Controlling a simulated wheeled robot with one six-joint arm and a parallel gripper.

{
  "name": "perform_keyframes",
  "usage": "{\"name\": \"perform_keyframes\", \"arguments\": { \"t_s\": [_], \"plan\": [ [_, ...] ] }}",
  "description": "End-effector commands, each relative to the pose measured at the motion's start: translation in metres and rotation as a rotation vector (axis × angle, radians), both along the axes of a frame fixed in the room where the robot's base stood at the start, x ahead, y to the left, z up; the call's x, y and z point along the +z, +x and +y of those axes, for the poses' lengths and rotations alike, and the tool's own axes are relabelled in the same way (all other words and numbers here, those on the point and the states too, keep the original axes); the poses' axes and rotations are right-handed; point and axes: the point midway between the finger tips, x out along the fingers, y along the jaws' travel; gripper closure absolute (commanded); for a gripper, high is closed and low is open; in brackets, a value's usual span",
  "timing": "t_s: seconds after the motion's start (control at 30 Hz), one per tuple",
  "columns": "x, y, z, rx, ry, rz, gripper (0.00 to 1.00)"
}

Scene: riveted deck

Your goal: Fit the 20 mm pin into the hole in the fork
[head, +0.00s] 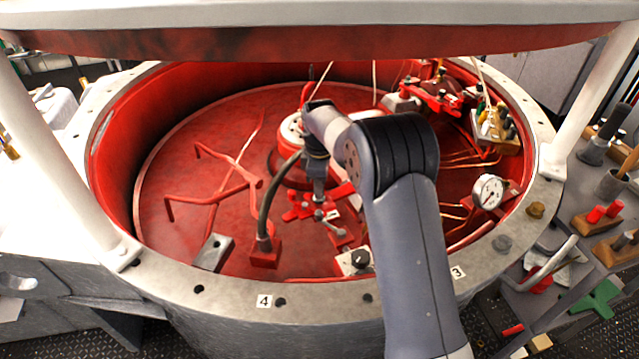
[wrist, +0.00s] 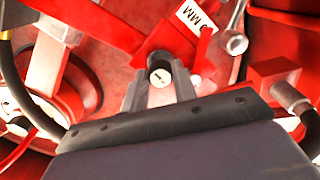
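My gripper (wrist: 160,84) has its two grey fingers on either side of a short dark pin (wrist: 161,60), and they look closed on it. The pin's pale round end carries a small mark and faces the wrist camera. The red fork (wrist: 189,47), with a white tag reading MM, lies just beyond the pin in the wrist view. In the head view my gripper (head: 319,190) points down over the red fork (head: 300,211) on the red floor of the round housing. The hole in the fork cannot be made out, and I cannot tell whether the pin touches the fork.
A black hose rises from a red block (head: 264,252) left of the gripper. Red pipes (head: 210,190) cross the floor further left. A white gauge (head: 487,193) and red valve parts (head: 440,92) stand at the right. The pale flange (head: 225,292) rings the housing; a lid hangs above.

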Motion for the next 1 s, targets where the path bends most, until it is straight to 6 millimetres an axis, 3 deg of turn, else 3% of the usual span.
{"name": "perform_keyframes", "arguments": {
  "t_s": [0.27, 0.57, 0.67, 1.0],
  "plan": [
    [0.001, 0.0, 0.0, 0.0, 0.0, -0.001, 0.5],
    [0.004, 0.0, 0.0, 0.0, 0.001, -0.001, 0.49],
    [0.014, 0.001, 0.0, 0.0, 0.001, -0.003, 0.49],
    [0.082, 0.001, 0.0, 0.0, 0.001, -0.004, 0.49]
  ]
}}
